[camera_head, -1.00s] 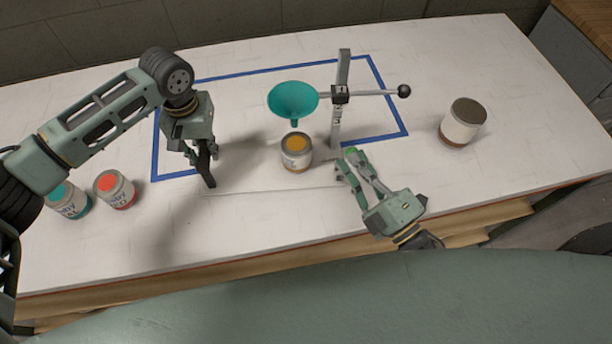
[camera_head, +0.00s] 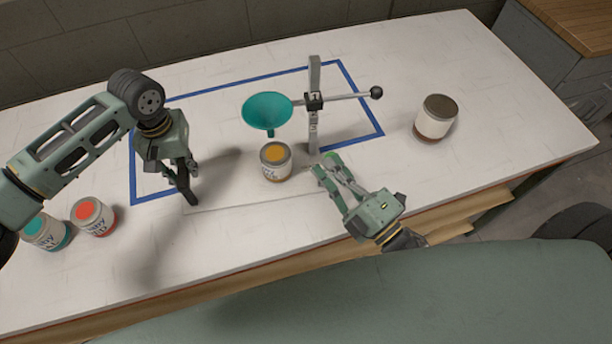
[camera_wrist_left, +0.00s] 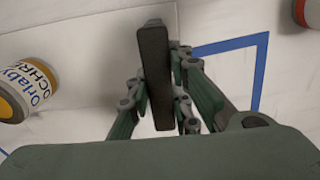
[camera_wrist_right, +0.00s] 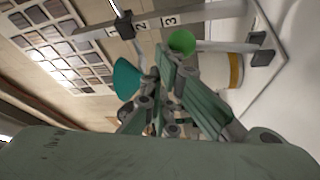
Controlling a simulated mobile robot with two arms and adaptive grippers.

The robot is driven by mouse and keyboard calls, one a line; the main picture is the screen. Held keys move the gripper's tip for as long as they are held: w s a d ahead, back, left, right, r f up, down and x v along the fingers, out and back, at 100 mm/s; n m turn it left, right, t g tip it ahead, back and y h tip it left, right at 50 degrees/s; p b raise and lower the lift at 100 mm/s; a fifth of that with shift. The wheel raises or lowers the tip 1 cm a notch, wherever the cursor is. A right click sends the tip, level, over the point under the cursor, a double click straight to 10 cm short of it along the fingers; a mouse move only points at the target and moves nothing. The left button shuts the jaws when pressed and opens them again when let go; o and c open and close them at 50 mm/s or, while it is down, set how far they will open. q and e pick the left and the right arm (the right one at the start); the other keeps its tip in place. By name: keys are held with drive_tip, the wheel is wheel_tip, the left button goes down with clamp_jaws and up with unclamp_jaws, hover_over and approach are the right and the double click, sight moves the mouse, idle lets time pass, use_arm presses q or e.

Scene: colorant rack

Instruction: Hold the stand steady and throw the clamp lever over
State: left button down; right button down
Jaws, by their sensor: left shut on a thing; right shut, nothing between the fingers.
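The stand is a grey upright post (camera_head: 313,110) with number marks, also seen in the right wrist view (camera_wrist_right: 196,15). A clamp block (camera_head: 314,101) on it carries a teal funnel (camera_head: 266,108) on the left and a rod with a black ball (camera_head: 376,93) on the right. My left gripper (camera_head: 184,180) is shut on a dark upright bar (camera_wrist_left: 154,75), left of the post. My right gripper (camera_head: 325,168) is shut and empty close to the post's foot. A green round piece (camera_wrist_right: 182,42) shows beside its fingertips; I cannot tell if they touch or if it is the lever's end.
An ochre can (camera_head: 275,162) stands below the funnel. A brown-lidded can (camera_head: 434,125) stands to the right. Red (camera_head: 92,216) and teal (camera_head: 46,231) cans stand at the left. Blue tape (camera_head: 368,140) frames the stand area. The front table middle is clear.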

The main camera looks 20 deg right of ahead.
drive_tip(key=s, duration=0.9)
drive_tip(key=w+a+r+n+g+y, duration=0.4)
drive_tip(key=a+r+n+g+y, duration=0.35)
drive_tip(key=a+r+y, duration=0.55)
drive_tip(key=s+a+r+n+g+h, duration=0.1)
drive_tip(key=s+a+n+g, duration=0.25)
drive_tip(key=g, duration=0.55)
drive_tip(key=s+a+r+n+g+h, duration=0.2)
drive_tip(key=a+n+g, duration=0.25)
drive_tip(key=g, duration=0.45)
drive_tip(key=w+d+f+m+t+h, duration=0.3)
drive_tip(key=w+d+m+h, duration=0.35)
drive_tip(key=d, duration=0.25)
drive_tip(key=w+d+f+m+t+h, duration=0.2)
drive_tip(key=w+d+f+m+h, duration=0.1)
drive_tip(key=w+d+m+h, duration=0.4)
wheel_tip(320, 180, down, 9)
drive_tip(key=s+a+n, duration=0.2)
drive_tip(key=shift+t+h, duration=0.25)
drive_tip(key=shift+w+d, duration=0.25)
drive_tip(key=shift+d, duration=0.45)
drive_tip(key=shift+w+d, duration=0.3)
drive_tip(key=shift+d, duration=0.35)
drive_tip(key=shift+w+d, duration=0.25)
drive_tip(key=shift+d, duration=0.45)
